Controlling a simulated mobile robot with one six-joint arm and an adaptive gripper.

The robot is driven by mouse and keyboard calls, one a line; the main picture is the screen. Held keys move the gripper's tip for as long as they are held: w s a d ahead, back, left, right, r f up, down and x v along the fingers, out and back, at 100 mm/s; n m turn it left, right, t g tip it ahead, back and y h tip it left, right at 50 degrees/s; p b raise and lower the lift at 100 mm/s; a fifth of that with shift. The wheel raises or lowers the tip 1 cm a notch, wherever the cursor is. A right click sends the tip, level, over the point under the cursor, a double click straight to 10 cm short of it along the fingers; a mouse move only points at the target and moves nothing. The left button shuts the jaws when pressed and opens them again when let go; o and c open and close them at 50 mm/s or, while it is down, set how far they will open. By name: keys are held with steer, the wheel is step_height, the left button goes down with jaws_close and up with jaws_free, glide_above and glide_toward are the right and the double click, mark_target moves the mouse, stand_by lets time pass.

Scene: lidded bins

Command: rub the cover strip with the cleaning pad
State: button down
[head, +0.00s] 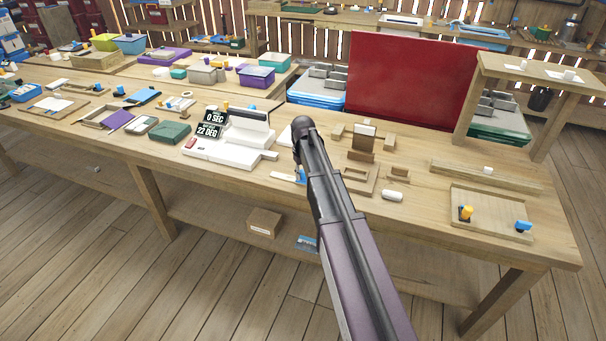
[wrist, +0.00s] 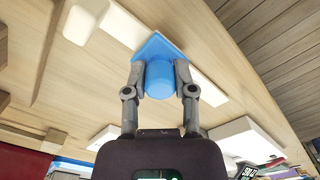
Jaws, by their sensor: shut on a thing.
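The cleaning pad (wrist: 150,48) is blue with a round blue handle (wrist: 158,82). My gripper (wrist: 158,76) is shut on that handle in the wrist view. The pad lies over a flat white strip (wrist: 205,88), which looks like the cover strip; I cannot tell whether they touch. In the head view the strip (head: 283,177) shows near the front of the bench, left of my arm. A bit of blue pad (head: 301,174) shows beside my arm, which hides most of the gripper there.
A white device (head: 222,155) with a raised back stands left of the strip. Wooden blocks and a frame (head: 358,181) and a white rounded piece (head: 392,195) lie to the right. A wooden tray (head: 480,226) sits at the right end. A red panel (head: 412,82) stands behind.

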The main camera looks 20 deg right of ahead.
mark_target(285, 176)
steer(key=shift+w+a+f, duration=0.1)
steer(key=shift+w+a, duration=0.4)
steer(key=shift+a, duration=0.2)
steer(key=shift+w+a, duration=0.5)
steer(key=shift+a, duration=0.2)
steer(key=shift+w+a, duration=1.1)
steer(key=shift+a, duration=0.3)
steer(key=shift+r+p, duration=3)
steer(key=shift+r, duration=0.1)
steer(key=shift+r, duration=0.1)
steer(key=shift+r+p, duration=1.4)
steer(key=shift+p, duration=0.1)
